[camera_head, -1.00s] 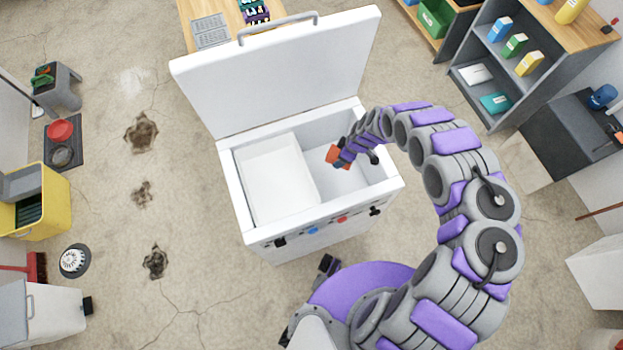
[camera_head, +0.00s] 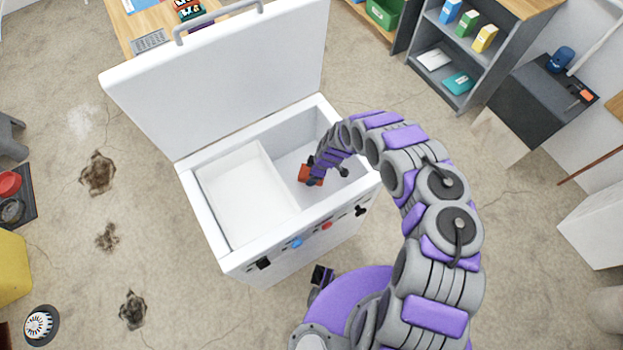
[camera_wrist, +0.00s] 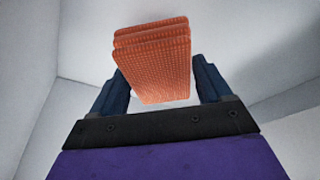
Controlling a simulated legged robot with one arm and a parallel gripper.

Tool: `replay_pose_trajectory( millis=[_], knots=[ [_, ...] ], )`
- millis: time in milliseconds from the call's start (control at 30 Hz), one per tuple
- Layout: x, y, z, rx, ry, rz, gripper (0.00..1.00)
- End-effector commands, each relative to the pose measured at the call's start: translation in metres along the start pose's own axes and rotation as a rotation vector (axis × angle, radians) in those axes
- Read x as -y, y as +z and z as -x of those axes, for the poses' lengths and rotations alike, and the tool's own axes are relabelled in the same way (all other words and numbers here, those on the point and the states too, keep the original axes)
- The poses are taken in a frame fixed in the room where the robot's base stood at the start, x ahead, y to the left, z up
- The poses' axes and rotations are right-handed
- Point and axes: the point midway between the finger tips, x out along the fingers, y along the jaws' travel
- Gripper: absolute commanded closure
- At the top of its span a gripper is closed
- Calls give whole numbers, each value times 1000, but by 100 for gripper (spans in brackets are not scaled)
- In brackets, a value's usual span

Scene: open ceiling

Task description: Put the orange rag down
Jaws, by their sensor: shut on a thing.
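The orange rag (camera_wrist: 158,65) is a folded, textured block between the two dark blue fingers of my gripper (camera_wrist: 160,88) in the wrist view. My gripper is shut on it. In the head view the rag (camera_head: 308,175) shows as a small orange patch at the end of my curved arm, inside the right part of an open white chest (camera_head: 210,225). White inner walls surround the rag in the wrist view. Whether the rag touches the chest floor cannot be told.
The chest's lid (camera_head: 220,75) stands raised behind it. A white tray (camera_head: 262,150) fills the chest's left part. A grey shelf (camera_head: 418,60) with boxes stands at the back right. Open concrete floor with dark holes (camera_head: 97,173) lies to the left.

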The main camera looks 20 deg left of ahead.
Motion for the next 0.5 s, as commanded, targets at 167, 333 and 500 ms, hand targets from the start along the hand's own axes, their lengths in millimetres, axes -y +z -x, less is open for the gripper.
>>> replay_pose_trajectory(
  millis=[167, 333, 500],
  knots=[
    [1, 6, -17, 0, -3, -3, 52],
    [1, 13, -38, -1, -3, -2, 52],
    [0, 14, -38, 0, -1, 0, 52]
  ],
)
